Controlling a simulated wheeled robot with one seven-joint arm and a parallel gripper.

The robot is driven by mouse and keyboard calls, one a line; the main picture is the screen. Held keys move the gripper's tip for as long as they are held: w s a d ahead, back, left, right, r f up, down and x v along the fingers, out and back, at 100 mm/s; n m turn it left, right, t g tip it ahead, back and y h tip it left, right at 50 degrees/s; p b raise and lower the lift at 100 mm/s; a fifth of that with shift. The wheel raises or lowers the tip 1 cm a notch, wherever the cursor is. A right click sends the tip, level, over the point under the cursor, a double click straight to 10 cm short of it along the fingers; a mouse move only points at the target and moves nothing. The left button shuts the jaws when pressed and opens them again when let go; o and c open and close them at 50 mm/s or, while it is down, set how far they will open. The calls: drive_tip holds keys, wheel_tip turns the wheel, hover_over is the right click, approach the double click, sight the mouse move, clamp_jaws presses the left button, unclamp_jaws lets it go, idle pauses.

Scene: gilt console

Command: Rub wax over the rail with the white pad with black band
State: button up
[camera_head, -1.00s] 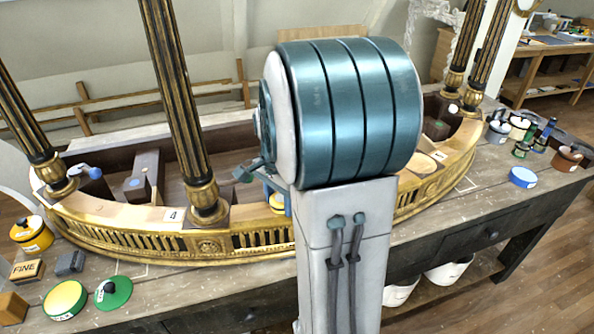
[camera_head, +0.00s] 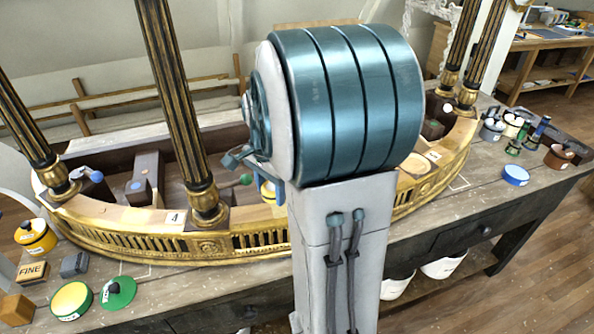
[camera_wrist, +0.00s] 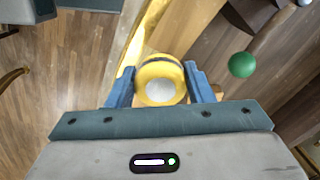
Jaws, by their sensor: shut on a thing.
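The rail (camera_head: 130,218) is the curved gilt front of the console, with a pale top and a pierced gold face. My gripper (camera_head: 270,190) is largely hidden behind my arm in the head view. In the wrist view my gripper (camera_wrist: 160,85) has its blue fingers shut on a round yellow pad (camera_wrist: 158,68) with a pale grey disc on its face.
Fluted dark columns (camera_head: 180,100) rise from the rail. A yellow pot (camera_head: 35,237), a FINE block (camera_head: 32,271), a yellow-topped tin (camera_head: 71,300) and a green disc (camera_head: 118,292) lie front left. A green ball (camera_wrist: 242,65) is right of my gripper. A blue tin (camera_head: 515,175) lies at right.

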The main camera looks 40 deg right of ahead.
drive_tip(key=shift+r+p, duration=0.9)
drive_tip(key=shift+r, duration=0.5)
drive_tip(key=shift+s, duration=0.15)
